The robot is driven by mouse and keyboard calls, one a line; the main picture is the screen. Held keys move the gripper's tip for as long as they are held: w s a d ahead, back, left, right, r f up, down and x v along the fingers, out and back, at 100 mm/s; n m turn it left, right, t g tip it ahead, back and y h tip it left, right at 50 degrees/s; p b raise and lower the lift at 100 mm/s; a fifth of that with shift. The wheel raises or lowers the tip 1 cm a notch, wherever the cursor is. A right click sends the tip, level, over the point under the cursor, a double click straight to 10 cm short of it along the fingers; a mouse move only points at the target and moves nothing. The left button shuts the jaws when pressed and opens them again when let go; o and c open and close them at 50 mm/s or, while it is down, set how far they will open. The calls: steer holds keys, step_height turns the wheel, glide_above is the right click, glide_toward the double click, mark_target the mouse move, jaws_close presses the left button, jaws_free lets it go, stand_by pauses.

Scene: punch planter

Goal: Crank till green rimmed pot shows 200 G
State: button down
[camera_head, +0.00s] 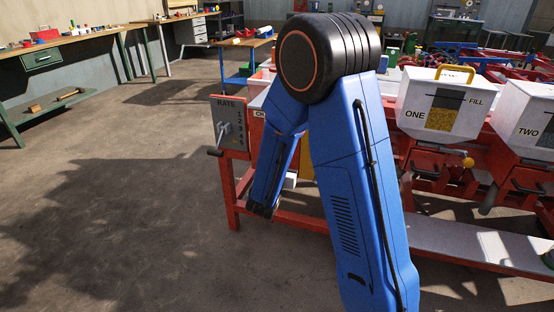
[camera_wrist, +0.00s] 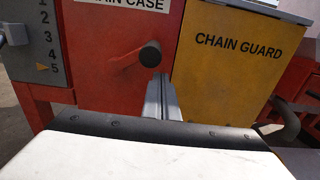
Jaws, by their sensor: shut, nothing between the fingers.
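My gripper (camera_wrist: 160,98) shows in the wrist view as two grey fingers pressed together, shut and empty. Its tips point at the red chain case (camera_wrist: 100,62), just below a round black knob (camera_wrist: 150,54). The knob stands out from the case; I cannot tell whether the fingertips touch it. In the head view my own arm hides the gripper and most of the chain case. I cannot make out a green rimmed pot or a weight reading.
The grey rate panel (camera_head: 228,122) has a lever; in the wrist view a yellow arrow marks 5. A yellow chain guard (camera_wrist: 235,55) stands right of the chain case. Hoppers ONE (camera_head: 436,102) and TWO (camera_head: 528,118) sit farther right. The floor (camera_head: 120,220) at left is clear.

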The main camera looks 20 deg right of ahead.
steer(key=v, duration=0.7)
stand_by(0.5)
steer(key=s+d+r+m+g+h, duration=0.1)
steer(key=s+d+r+m+g, duration=0.2)
steer(key=s+d+m+g, duration=0.45)
steer(key=s+d+r+m+g+h, duration=0.1)
steer(key=s+d+r+m+g, duration=0.3)
steer(key=s+d+m, duration=0.7)
steer(key=s+a+r+m+t+y, duration=0.1)
steer(key=s+a+r+m+y, duration=0.1)
steer(key=s+a+m+y, duration=0.8)
steer(key=s+a+y, duration=0.2)
steer(key=s+a, duration=0.3)
steer(key=s, duration=0.1)
steer(key=shift+s+a+r+t+y, duration=0.25)
steer(key=shift+s+a+t+y, duration=0.05)
steer(key=shift+s+a+t, duration=0.05)
